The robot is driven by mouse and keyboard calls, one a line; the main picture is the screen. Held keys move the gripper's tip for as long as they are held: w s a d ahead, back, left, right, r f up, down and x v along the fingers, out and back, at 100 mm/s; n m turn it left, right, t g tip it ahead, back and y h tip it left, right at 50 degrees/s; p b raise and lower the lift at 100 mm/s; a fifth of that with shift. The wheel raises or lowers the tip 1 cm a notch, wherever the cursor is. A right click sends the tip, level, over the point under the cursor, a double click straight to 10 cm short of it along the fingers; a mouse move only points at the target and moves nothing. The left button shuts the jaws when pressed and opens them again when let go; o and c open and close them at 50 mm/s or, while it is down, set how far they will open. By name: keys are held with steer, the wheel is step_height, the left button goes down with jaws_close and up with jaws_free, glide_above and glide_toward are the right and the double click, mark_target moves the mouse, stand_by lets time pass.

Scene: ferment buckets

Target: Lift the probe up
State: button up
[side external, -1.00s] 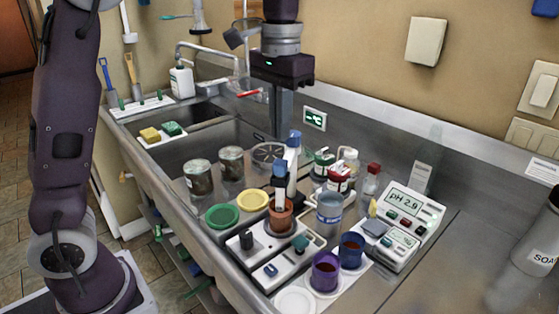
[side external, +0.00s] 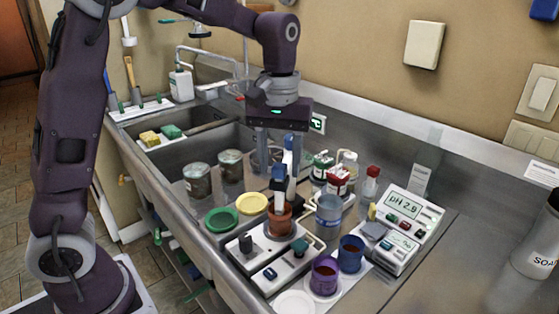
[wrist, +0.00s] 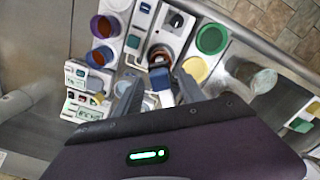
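The probe (side external: 279,178) has a blue head and a pale stem, and stands upright in a terracotta-coloured cup (side external: 279,219). A taller white piece with a blue top (side external: 289,146) rises just behind it; I cannot tell whether the two are joined. My gripper (side external: 276,165) points down above and behind the cup. In the wrist view its fingers (wrist: 160,90) are spread, with the blue head (wrist: 160,78) showing between and just beyond them. No contact is visible. The pH meter (side external: 405,210) reads 2.9.
Purple (side external: 324,276) and blue (side external: 350,254) cups stand at the front. A grey-blue cup (side external: 328,209) and several small bottles (side external: 336,180) crowd the right. Green (side external: 221,220) and yellow (side external: 252,203) lids and two jars (side external: 197,180) lie left.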

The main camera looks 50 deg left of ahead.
jaws_close()
